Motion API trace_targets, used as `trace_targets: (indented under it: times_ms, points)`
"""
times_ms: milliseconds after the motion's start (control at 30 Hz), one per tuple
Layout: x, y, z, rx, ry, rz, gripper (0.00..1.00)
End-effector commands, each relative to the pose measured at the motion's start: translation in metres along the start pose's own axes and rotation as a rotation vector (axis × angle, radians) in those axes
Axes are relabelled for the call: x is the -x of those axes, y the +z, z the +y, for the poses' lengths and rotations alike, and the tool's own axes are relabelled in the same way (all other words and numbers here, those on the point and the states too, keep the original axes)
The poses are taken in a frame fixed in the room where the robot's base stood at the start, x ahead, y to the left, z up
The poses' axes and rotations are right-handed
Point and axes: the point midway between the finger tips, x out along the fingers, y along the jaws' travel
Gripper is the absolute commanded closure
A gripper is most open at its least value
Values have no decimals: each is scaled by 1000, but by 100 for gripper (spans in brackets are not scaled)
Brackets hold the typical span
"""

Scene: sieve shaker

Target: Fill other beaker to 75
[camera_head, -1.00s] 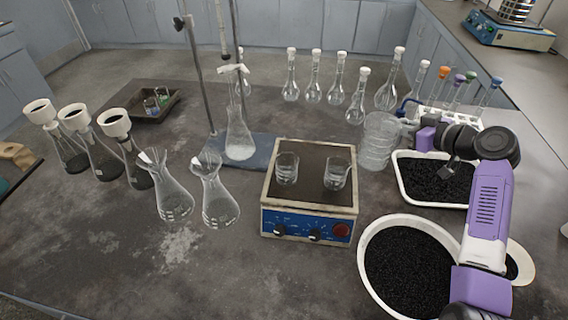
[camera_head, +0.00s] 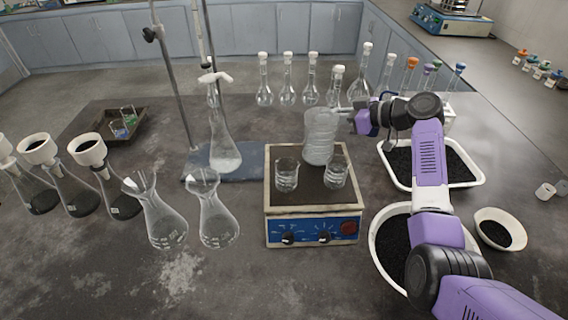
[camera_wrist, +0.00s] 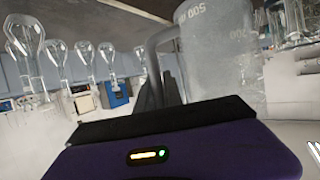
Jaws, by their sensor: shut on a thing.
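Two small glass beakers stand on the hot plate (camera_head: 311,207): a left beaker (camera_head: 287,176) and a right beaker (camera_head: 336,173). Their fill levels are too small to read. My gripper (camera_head: 350,118) is shut on a large clear pitcher (camera_head: 320,136), holding it from its right side, behind and above the two beakers. The pitcher looks upright or nearly so in the head view. In the wrist view the pitcher (camera_wrist: 222,50) shows graduation marks and its handle by the jaws. The fingertips are mostly hidden there.
Two empty-looking flasks (camera_head: 162,215) stand left of the hot plate. A stand with a clamped flask (camera_head: 224,150) is behind left. Stoppered volumetric flasks (camera_head: 288,85) line the back. Trays of black grains (camera_head: 462,184) lie right, under my arm.

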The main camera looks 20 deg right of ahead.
Motion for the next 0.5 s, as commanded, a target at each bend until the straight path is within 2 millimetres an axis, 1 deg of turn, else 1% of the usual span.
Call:
trace_targets:
  times_ms: [267, 500]
  points:
    - [3, -10, -4, 56, 23, -11, 100]
    - [6, -21, -12, 161, 66, -35, 100]
